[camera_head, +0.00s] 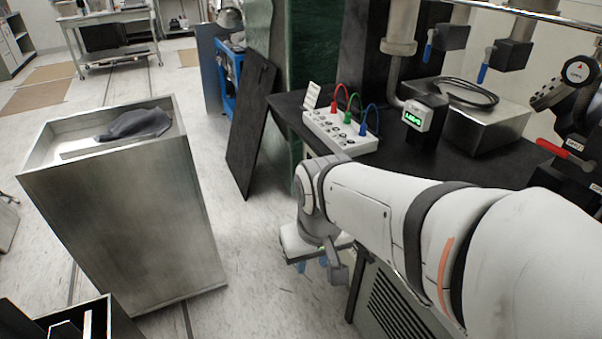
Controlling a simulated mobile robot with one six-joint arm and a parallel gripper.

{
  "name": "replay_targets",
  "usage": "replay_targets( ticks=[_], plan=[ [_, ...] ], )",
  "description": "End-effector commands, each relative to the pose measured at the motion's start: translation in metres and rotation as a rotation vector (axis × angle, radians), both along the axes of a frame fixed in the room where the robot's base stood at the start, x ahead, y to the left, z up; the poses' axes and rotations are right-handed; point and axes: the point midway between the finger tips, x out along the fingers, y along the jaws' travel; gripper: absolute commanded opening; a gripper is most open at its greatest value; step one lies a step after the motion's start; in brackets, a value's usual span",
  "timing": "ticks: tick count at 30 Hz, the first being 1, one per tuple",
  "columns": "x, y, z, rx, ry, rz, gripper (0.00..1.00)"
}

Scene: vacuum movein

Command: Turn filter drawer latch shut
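My white arm reaches from the lower right toward the middle of the view. Its end, my gripper (335,268), points down in front of the black bench. The fingers are small and partly hidden, so I cannot tell whether they are open or shut. A grey cabinet with a vent grille (395,312) stands under the bench, right of my gripper, partly behind my arm. I cannot make out a filter drawer or its latch; my arm covers much of the cabinet front.
The black bench top (410,160) carries a white box (335,130) with red, green and blue leads, a green-lit gauge (414,116) and a steel box (485,130). A red handle (565,150) is at right. A tall metal bin (125,210) stands left; floor between is clear.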

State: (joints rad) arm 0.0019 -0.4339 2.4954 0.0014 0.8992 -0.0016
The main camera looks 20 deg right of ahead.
Motion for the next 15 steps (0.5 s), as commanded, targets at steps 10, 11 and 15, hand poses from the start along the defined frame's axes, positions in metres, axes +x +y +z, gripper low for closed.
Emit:
replay_targets(
  ticks=[10, 11, 15],
  plan=[
    [0.001, -0.003, -0.004, -0.019, 0.024, 0.027, 0.29],
    [0.001, -0.004, -0.007, -0.031, 0.040, 0.043, 0.29],
    [0.005, -0.026, -0.030, -0.133, 0.178, 0.197, 0.29]
  ],
)
